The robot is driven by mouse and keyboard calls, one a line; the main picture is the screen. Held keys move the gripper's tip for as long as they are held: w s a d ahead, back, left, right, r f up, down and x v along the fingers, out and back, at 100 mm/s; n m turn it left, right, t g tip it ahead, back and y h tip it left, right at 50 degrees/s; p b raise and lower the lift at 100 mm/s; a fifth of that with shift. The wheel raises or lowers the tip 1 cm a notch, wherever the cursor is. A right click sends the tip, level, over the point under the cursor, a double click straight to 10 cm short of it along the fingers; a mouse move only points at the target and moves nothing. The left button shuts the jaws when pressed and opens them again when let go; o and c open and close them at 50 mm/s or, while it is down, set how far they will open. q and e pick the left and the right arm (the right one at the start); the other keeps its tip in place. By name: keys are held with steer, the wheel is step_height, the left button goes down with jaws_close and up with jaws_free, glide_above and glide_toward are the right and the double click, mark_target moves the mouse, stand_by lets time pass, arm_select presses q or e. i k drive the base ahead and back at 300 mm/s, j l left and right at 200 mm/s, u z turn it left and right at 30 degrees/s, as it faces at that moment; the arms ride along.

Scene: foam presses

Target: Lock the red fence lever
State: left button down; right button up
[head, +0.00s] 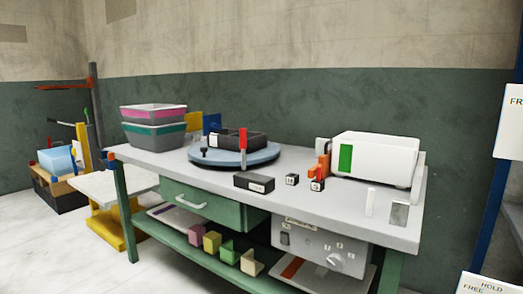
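A small dark knob (204,152) stands at the turntable's front left. I cannot tell for certain that the red handle is the fence lever, or whether it is locked. At the far left, a low stand has a small red tip (49,143). Neither of my grippers is in view.
On the bench (300,205) are a black box (254,183), two small black cubes, an orange piece (323,165) and a white machine (376,160). Stacked bins (153,130) stand at the back left. A green drawer (205,200) and a shelf with coloured blocks lie below.

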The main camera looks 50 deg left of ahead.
mark_target(243, 131)
steer(key=u, duration=1.7)
